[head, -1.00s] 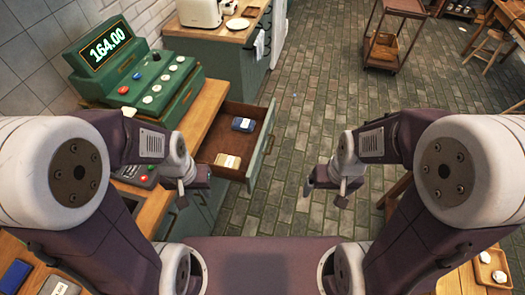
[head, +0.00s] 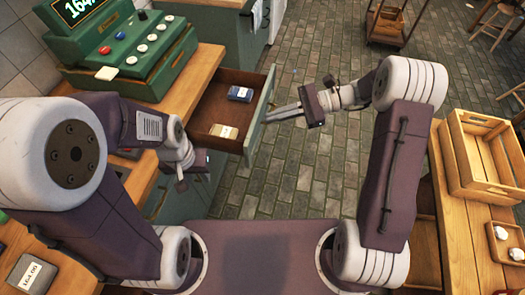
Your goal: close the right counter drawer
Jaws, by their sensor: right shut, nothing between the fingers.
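The counter drawer (head: 222,96) stands pulled out from the green counter, with a brown inside and a green front panel (head: 262,108).
A green cash register (head: 125,50) stands on the wooden counter (head: 205,60) behind the drawer. A wooden table (head: 465,225) with a crate (head: 485,155) and a small tray (head: 506,240) is at the right. The brick floor right of the drawer is clear.

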